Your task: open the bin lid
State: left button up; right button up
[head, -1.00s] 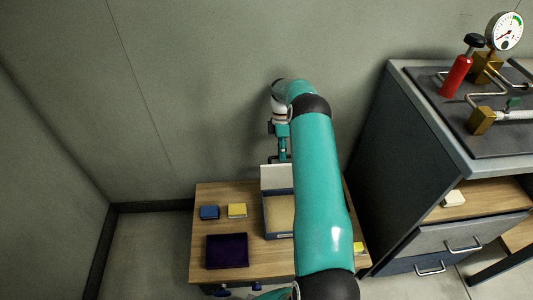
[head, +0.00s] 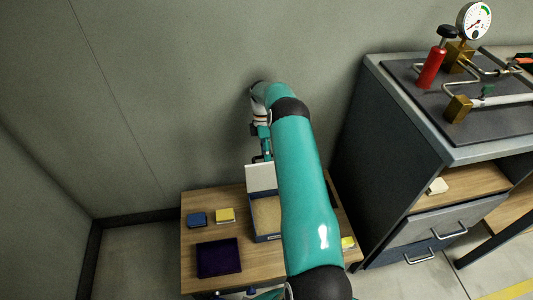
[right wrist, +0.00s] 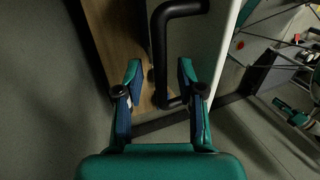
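The bin is a blue-walled box (head: 267,238) with a tan inside, on the wooden table. Its white lid (head: 260,177) stands raised at the box's back edge, and the box's inside shows. The right part of the bin is hidden behind my right arm. My right gripper (head: 263,155) points down just behind the lid, small in the head view. In the right wrist view its two fingers (right wrist: 160,90) are apart. A black bent handle (right wrist: 159,45) on the white lid (right wrist: 212,35) reaches between them; firm contact is not clear. My left gripper does not show.
The wooden table (head: 195,268) also bears a blue block (head: 197,220), a yellow block (head: 225,216) and a dark purple tray (head: 219,258). A grey cabinet (head: 345,185) with drawers and a gauge rig stands to the right. A wall is close behind.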

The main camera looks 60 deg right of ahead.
notch_tip(320, 180, up, 10)
dwell(0.6)
dwell(0.5)
